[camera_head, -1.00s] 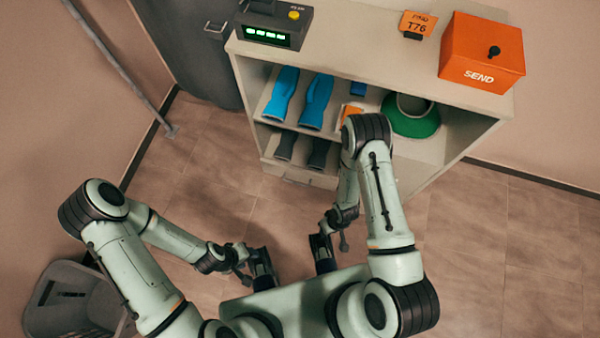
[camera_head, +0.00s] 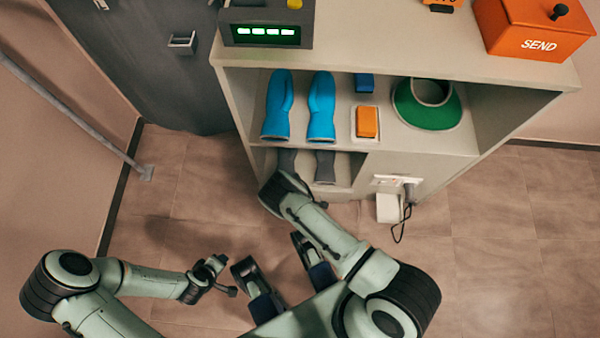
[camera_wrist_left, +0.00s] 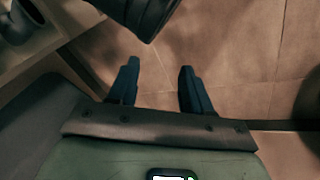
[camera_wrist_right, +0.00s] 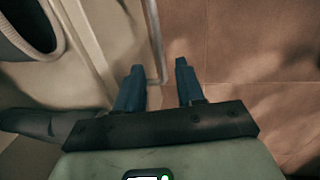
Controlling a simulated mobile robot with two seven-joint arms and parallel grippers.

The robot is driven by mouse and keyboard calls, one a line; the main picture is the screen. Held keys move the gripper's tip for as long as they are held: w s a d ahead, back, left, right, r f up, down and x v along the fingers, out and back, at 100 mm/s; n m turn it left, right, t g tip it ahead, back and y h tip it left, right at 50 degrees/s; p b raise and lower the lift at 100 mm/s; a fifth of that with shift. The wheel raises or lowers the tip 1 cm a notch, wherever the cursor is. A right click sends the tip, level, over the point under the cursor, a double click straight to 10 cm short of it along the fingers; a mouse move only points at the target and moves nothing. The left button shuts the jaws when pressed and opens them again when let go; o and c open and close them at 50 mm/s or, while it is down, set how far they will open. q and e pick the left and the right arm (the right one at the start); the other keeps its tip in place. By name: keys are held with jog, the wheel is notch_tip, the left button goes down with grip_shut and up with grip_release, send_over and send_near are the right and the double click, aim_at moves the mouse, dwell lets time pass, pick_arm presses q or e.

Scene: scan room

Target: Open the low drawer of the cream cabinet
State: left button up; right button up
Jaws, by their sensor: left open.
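The cream cabinet (camera_head: 420,160) stands ahead in the head view. Its low drawer, under the shelf with the grey gloves, is mostly hidden there by my right arm. In the right wrist view a cream front (camera_wrist_right: 90,50) lies at left, with a thin grey bar (camera_wrist_right: 152,35) along it that looks like the drawer handle. My right gripper (camera_wrist_right: 160,82) is open, the bar's bent end showing between its fingertips; I see no grip.
Blue gloves (camera_head: 320,110), an orange block (camera_head: 367,122) and a green ring-shaped item (camera_head: 430,105) are on the shelf. A white box (camera_head: 390,208) with a cable is at the cabinet's front right. A grey door (camera_head: 130,60) is at left. Floor right of the cabinet is clear.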

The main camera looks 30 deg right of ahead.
jog(key=f, duration=0.1)
jog(key=f+b, duration=0.1)
jog(key=f, duration=0.2)
jog(key=shift+w+d, duration=0.2)
jog(key=shift+w, duration=0.15)
pick_arm(q)
jog(key=shift+g, duration=0.6)
jog(key=s+f, duration=0.3)
jog(key=shift+s+a+f, duration=0.15)
jog(key=shift+a+f, duration=0.15)
jog(key=shift+a, duration=0.05)
pick_arm(e)
grip_shut()
